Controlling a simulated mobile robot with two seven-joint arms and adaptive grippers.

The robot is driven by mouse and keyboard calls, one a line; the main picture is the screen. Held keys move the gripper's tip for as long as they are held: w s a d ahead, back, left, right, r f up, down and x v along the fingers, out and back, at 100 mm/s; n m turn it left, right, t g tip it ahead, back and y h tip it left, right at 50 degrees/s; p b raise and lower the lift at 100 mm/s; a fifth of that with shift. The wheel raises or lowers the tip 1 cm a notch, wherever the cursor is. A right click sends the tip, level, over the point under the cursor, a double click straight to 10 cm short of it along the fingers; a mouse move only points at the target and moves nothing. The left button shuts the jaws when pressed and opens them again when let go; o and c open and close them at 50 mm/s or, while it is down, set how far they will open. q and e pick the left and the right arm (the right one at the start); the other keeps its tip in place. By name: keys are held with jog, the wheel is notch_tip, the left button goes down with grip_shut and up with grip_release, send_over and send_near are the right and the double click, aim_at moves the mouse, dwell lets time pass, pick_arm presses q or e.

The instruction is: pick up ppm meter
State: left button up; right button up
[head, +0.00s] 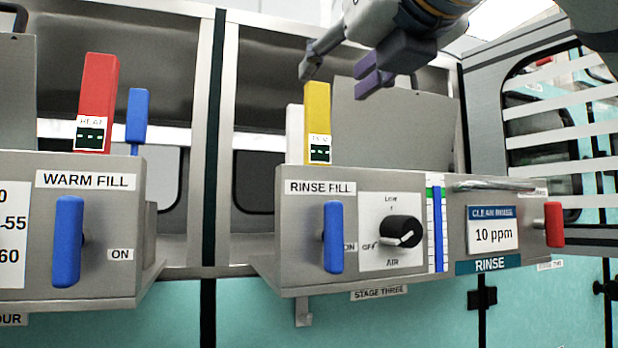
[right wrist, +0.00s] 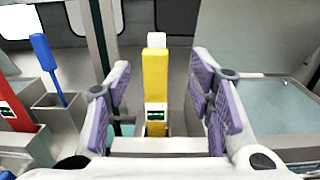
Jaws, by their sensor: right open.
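The ppm meter looks to be the yellow upright stick (head: 317,115) with a small dark display on its lower front. It stands behind the top edge of the rinse panel, its lower end hidden. It also shows in the right wrist view (right wrist: 155,85), upright between my fingers but apart from them, with a white block at its top. My right gripper (head: 341,76) is open and empty, above the yellow meter and slightly to its right in the head view. Its purple-padded fingers flank the meter in the right wrist view (right wrist: 160,92). My left gripper is not in view.
A red meter (head: 98,100) and a blue-handled tool (head: 138,118) stand at the left behind the warm fill panel. The rinse panel (head: 345,188) carries a blue handle, a black knob and a red handle. A steel divider (head: 220,60) rises left of the yellow meter.

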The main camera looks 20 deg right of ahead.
aim_at(319, 84)
jog(key=w, duration=0.3)
jog(key=w+a, duration=0.1)
jog(key=w, duration=0.1)
jog(key=shift+w+r, duration=0.15)
jog(key=shift+w, duration=0.15)
jog(key=shift+w+d, duration=0.1)
jog(key=shift+w, duration=0.25)
jog(key=c, duration=1.1)
jog(key=shift+c, duration=0.2)
